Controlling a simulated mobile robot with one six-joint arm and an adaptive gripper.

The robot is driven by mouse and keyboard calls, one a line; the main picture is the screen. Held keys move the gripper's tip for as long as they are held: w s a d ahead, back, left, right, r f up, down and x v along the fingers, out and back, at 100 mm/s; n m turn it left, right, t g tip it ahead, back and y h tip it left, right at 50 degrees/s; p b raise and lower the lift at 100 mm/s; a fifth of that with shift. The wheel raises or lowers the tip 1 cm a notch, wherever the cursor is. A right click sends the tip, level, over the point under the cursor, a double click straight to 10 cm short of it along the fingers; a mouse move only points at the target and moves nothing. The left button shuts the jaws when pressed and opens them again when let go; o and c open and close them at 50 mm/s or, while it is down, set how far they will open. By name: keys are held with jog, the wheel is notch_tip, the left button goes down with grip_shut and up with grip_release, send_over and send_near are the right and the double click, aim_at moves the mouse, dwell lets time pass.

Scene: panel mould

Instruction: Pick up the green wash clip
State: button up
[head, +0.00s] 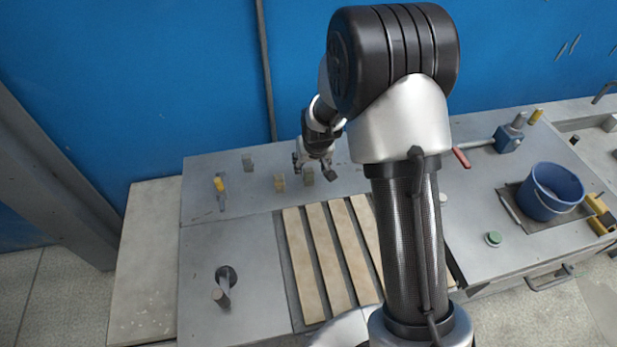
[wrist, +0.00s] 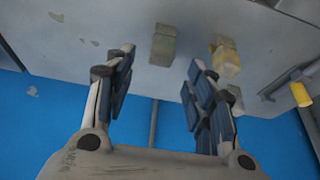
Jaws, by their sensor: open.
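My gripper (head: 314,167) is open and empty, above the bench near the green clip. Its two fingers (wrist: 161,58) are spread wide. I cannot tell the exact height gap.
A grey-green block (head: 247,162) stands further left, partly hidden by a finger in the wrist view. Pale slats (head: 325,258) lie in front. A blue bucket (head: 556,192) stands right. The blue wall (head: 200,70) closes the back.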

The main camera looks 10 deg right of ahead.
aim_at(309, 170)
jog(key=b+x, duration=0.2)
jog(key=x, duration=0.3)
jog(key=shift+f, duration=0.45)
jog(key=shift+r, duration=0.1)
jog(key=shift+c, duration=0.5)
jog(key=c, duration=1)
